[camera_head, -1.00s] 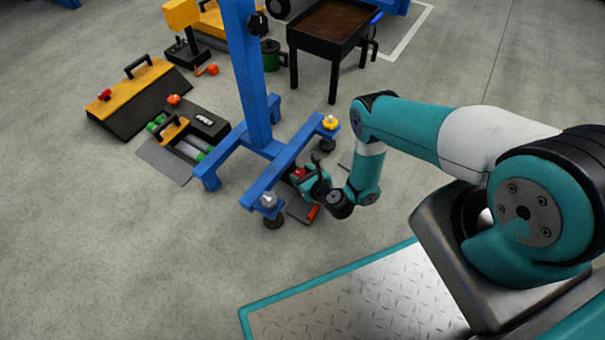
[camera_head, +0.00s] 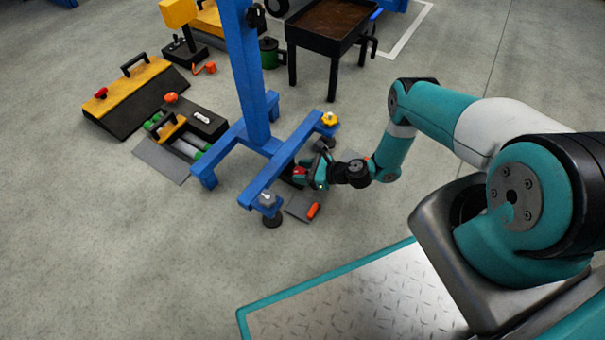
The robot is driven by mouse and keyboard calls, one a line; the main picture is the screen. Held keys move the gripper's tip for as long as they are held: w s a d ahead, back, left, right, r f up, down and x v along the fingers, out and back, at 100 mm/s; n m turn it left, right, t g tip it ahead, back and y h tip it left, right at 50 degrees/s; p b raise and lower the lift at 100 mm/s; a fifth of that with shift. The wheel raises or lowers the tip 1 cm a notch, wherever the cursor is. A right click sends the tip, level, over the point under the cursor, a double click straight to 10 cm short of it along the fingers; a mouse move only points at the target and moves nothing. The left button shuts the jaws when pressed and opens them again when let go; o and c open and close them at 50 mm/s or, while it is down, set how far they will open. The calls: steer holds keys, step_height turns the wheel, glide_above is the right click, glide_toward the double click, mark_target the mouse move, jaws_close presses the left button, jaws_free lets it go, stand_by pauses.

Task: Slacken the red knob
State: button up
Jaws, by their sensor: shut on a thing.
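The red knob (camera_head: 299,171) shows as a small red patch beside the low blue crossbar, at the middle of the head view. My gripper (camera_head: 304,173) is at the knob and shut on it, reaching in from the right. The fingers and wrist hide most of the knob and whatever it sits on. How far the knob is turned cannot be told.
The blue stand (camera_head: 258,100) rises close to my gripper, with a yellow knob (camera_head: 329,119) and a grey knob (camera_head: 267,199) at its crossbar ends. A grey plate with an orange-red piece (camera_head: 314,211) lies below. Open floor spreads at front left.

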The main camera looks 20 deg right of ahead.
steer(key=shift+n+g, duration=0.3)
steer(key=shift+g, duration=0.1)
steer(key=o, duration=0.8)
steer(key=shift+o, duration=0.2)
steer(key=p+v, duration=0.7)
steer(key=v, duration=1)
steer(key=shift+d+f, duration=0.2)
steer(key=shift+d, duration=0.1)
steer(key=shift+o, duration=0.2)
steer(key=shift+s, duration=0.15)
